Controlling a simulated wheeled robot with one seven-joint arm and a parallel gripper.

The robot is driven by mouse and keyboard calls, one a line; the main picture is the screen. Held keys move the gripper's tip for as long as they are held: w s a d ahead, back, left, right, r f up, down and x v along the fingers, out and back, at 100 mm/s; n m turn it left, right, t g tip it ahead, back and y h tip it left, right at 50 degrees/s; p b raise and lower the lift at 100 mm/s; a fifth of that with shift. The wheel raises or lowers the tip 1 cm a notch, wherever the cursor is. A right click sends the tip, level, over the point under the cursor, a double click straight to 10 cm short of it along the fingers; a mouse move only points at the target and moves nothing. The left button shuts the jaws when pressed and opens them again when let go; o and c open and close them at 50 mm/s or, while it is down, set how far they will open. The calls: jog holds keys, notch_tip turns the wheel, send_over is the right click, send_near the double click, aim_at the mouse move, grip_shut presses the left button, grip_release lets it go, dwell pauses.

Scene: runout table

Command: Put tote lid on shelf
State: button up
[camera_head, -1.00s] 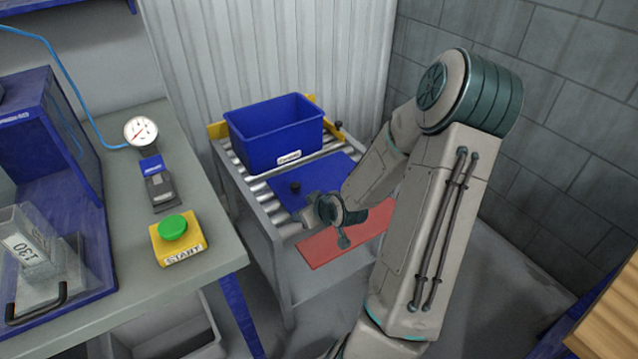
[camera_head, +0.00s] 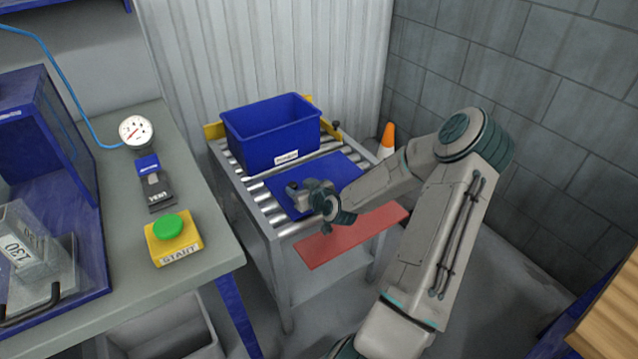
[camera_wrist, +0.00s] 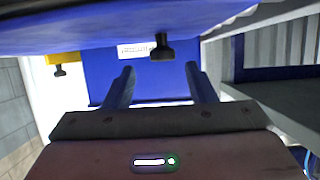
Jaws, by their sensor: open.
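The tote lid (camera_head: 340,170) is a flat blue panel lying on the rollers in front of the blue tote. Its small black knob (camera_wrist: 162,47) shows in the wrist view. My gripper (camera_head: 294,188) is low over the lid's left part. In the wrist view my gripper (camera_wrist: 160,70) is open and empty. The knob appears between and just beyond the fingertips; contact is not visible. The wrist view looks upside down, with the lid along the top. A grey lower shelf (camera_head: 325,280) shows under the runout table; a blue shelf (camera_head: 60,5) is at the upper left.
The blue tote (camera_head: 270,132) stands at the back of the roller table. A red strip (camera_head: 350,236) runs along the table's near right side. A bench with a green start button (camera_head: 168,229) is at left.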

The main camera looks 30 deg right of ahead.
aim_at(294, 185)
jog(key=x, duration=0.5)
jog(key=shift+a+f, duration=0.15)
jog(key=shift+a, duration=0.05)
grip_shut()
